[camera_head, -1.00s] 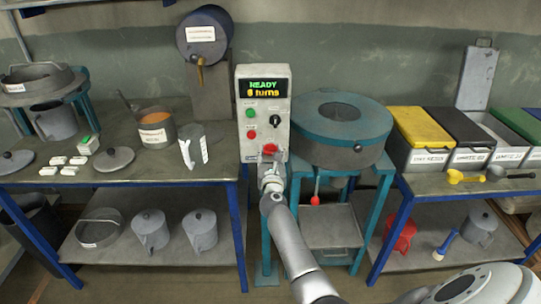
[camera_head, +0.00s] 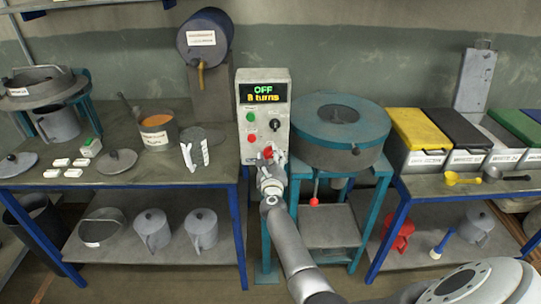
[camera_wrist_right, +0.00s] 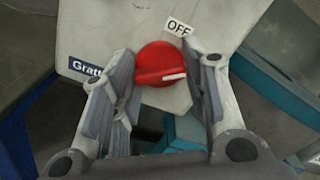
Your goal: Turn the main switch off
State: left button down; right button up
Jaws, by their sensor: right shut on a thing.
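The control box (camera_head: 262,108) stands on a post between the bench and the teal machine. Its display (camera_head: 263,92) reads "OFF" above a line that looks like "8 turns". The red main switch (camera_head: 281,156) is low on its front, partly hidden by my gripper. In the wrist view the red knob (camera_wrist_right: 155,60) has a bar lying about level, its white mark to the right, below an "OFF" label (camera_wrist_right: 179,27). My right gripper (camera_head: 268,160) is shut on this knob, one finger on each side. My left gripper is out of view.
A round teal-lidded machine (camera_head: 340,122) stands close to the right of the box. A green button (camera_head: 251,116), a red button (camera_head: 251,138) and a black selector (camera_head: 274,125) sit above the switch. The left bench (camera_head: 135,171) carries pots and jugs.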

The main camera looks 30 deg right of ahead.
jog(key=n+p, duration=0.2)
jog(key=n, duration=0.3)
jog(key=shift+n, duration=0.4)
jog(key=n+p, duration=0.1)
jog(key=n, duration=0.3)
jog(key=shift+f+n, duration=0.1)
jog(key=shift+n, duration=0.5)
jog(key=o, duration=1)
jog(key=shift+v, duration=3.8)
